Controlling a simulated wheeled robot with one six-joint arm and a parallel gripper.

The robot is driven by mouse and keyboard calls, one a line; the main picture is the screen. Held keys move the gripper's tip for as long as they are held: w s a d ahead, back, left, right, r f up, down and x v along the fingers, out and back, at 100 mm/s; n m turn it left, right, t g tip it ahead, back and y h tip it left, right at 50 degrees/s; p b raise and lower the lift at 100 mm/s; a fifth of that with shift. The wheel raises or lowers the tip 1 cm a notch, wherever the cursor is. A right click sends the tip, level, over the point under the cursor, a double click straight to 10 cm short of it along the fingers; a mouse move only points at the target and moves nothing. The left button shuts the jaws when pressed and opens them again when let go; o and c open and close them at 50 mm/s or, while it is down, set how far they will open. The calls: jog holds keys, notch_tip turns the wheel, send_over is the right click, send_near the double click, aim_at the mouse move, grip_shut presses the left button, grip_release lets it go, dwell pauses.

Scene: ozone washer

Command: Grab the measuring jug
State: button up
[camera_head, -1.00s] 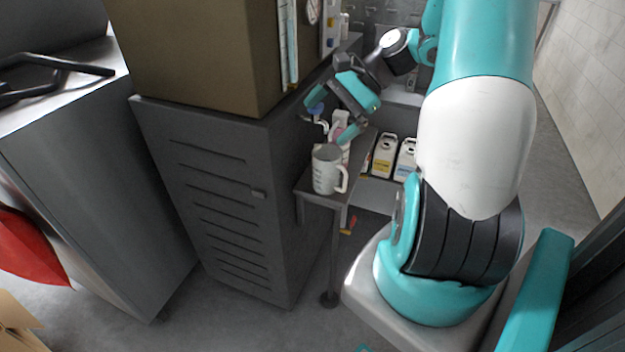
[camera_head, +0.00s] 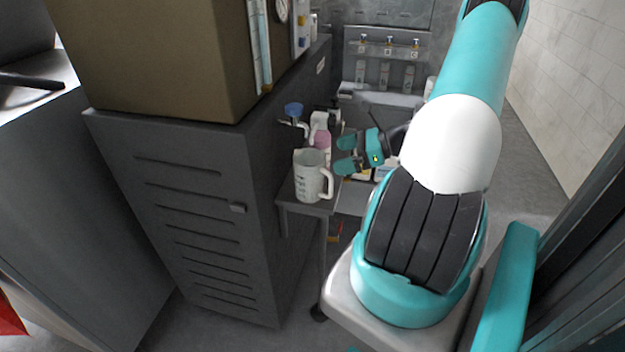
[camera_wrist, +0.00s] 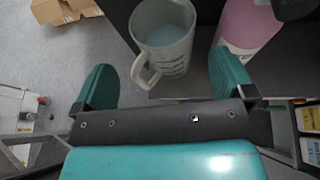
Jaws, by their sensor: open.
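The measuring jug (camera_head: 309,178) is a translucent whitish jug with dark markings. It stands upright on the small grey side table (camera_head: 318,207), with its handle toward the right of the picture. My gripper (camera_head: 343,154) is open and empty, just right of the jug in the head view, with its fingers pointing at it. In the wrist view the jug (camera_wrist: 163,30) is ahead of the open gripper (camera_wrist: 165,82), its handle pointing back into the space between the two fingers. The fingers do not appear to touch the jug.
A bottle with pink liquid (camera_head: 321,135) stands behind the jug; in the wrist view the pink bottle (camera_wrist: 247,25) is close to the right finger. A blue-topped tap (camera_head: 293,112) juts from the dark grey cabinet (camera_head: 190,200) at left. Dispensers hang at the back.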

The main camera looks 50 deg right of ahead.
aim_at(317, 160)
jog(key=p+x, duration=0.1)
jog(key=x, duration=0.6)
jog(key=shift+w+d+f, duration=0.1)
jog(key=shift+w, duration=0.2)
jog(key=c, duration=1)
